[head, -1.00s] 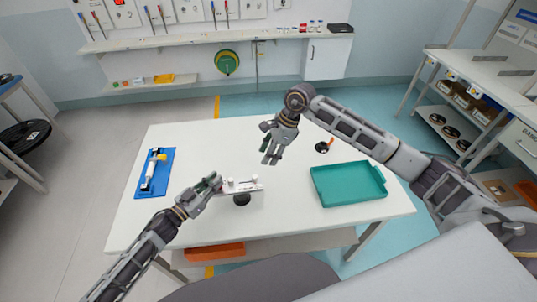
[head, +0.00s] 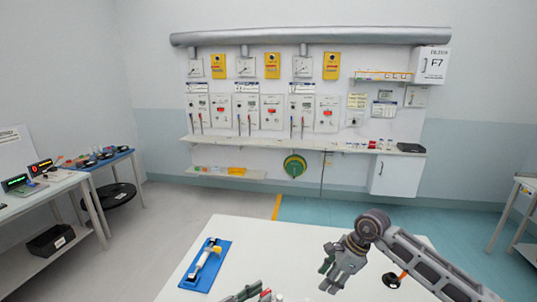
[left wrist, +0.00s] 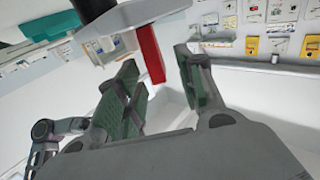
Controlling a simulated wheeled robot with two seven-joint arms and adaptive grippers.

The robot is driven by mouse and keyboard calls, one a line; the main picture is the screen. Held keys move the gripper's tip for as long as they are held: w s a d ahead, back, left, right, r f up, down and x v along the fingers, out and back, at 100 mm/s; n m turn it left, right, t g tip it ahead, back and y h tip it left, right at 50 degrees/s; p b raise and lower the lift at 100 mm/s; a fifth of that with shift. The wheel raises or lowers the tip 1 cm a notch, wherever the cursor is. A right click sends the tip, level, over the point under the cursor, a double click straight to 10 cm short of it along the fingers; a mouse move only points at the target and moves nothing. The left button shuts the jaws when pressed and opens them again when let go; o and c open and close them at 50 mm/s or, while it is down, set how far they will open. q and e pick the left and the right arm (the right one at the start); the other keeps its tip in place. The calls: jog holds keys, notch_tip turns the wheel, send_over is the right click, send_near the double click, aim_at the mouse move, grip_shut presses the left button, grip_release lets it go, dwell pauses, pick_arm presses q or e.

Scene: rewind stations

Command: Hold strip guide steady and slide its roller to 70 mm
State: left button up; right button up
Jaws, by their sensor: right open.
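The strip guide shows only as a red end piece (head: 265,295) and a whitish bit at the bottom edge of the head view; the rest is cut off. In the left wrist view its red tab (left wrist: 150,55) hangs from a grey body (left wrist: 85,45). My left gripper (left wrist: 158,62) has its green-padded fingers apart on either side of the tab, with a gap at the right finger. It also shows at the bottom of the head view (head: 245,293). My right gripper (head: 332,284) is open and empty over the table. I cannot make out the roller or a scale.
The white table (head: 260,240) carries a blue mat (head: 198,279) with a white and yellow tool on it, at the left. A small dark thing with an orange part (head: 393,279) lies right of my right gripper. The table's middle is bare.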

pick_arm(q)
jog(key=v, duration=1.1)
dwell(0.6)
